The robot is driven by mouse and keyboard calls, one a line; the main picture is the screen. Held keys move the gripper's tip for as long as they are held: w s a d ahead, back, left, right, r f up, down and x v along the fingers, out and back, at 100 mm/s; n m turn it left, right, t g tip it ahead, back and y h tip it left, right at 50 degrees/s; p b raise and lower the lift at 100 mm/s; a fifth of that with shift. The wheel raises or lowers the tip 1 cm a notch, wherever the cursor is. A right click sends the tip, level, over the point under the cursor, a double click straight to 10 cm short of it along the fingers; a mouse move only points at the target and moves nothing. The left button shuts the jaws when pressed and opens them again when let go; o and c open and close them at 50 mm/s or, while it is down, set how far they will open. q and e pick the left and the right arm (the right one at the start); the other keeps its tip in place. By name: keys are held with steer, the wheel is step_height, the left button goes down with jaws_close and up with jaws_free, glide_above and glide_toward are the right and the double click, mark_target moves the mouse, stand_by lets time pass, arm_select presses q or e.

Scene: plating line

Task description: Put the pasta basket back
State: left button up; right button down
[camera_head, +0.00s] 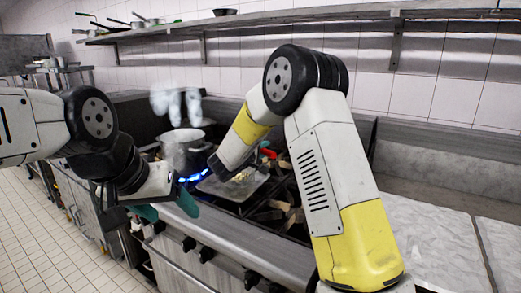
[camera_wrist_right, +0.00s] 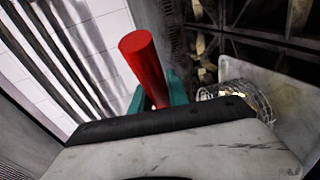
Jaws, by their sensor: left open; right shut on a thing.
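The pasta basket shows in the right wrist view as a wire mesh cup (camera_wrist_right: 243,92) with a red handle (camera_wrist_right: 143,58). My right gripper (camera_wrist_right: 158,93) is shut on that handle, with a teal finger on each side. In the head view the red handle (camera_head: 268,153) shows just past my right wrist, and pale food shows by the basket over a grey tray (camera_head: 215,188). My wrist hides much of the basket. My left gripper (camera_head: 168,208) is open and empty in front of the stove's front edge.
A steaming metal pot (camera_head: 184,153) stands on the stove left of my right wrist, with a blue flame (camera_head: 193,176) by its base. Burner grates (camera_head: 283,210) lie to the right. A wall shelf (camera_head: 290,15) runs above. The right counter (camera_head: 445,235) is clear.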

steer(key=shift+f, duration=0.1)
steer(key=c, duration=1.3)
jaws_free()
steer(key=shift+o, duration=0.2)
